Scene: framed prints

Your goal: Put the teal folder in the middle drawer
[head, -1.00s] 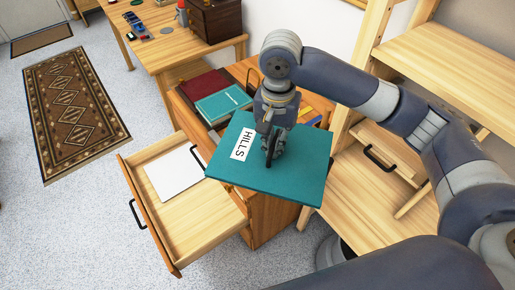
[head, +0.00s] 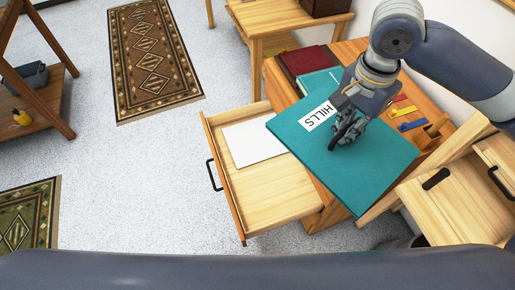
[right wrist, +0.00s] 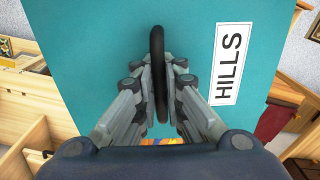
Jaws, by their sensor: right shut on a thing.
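The teal folder (head: 368,160) carries a white HILLS label and a dark loop handle. My right gripper (head: 343,135) is shut on that handle and holds the folder over the right part of the cabinet, partly above the open drawer's inner end. In the right wrist view the folder (right wrist: 100,50) fills the middle, with the fingers (right wrist: 158,75) closed on the loop. The open drawer (head: 275,188) sticks out left from the cabinet, with a white sheet (head: 254,142) in it. Whether it is the middle drawer cannot be told. My left gripper is not in view.
On the cabinet top lie a dark red folder (head: 305,62), another teal folder (head: 318,82) and small coloured items (head: 405,112). A wooden shelf unit (head: 450,205) stands close on the right. The floor (head: 130,165) left of the drawer is clear.

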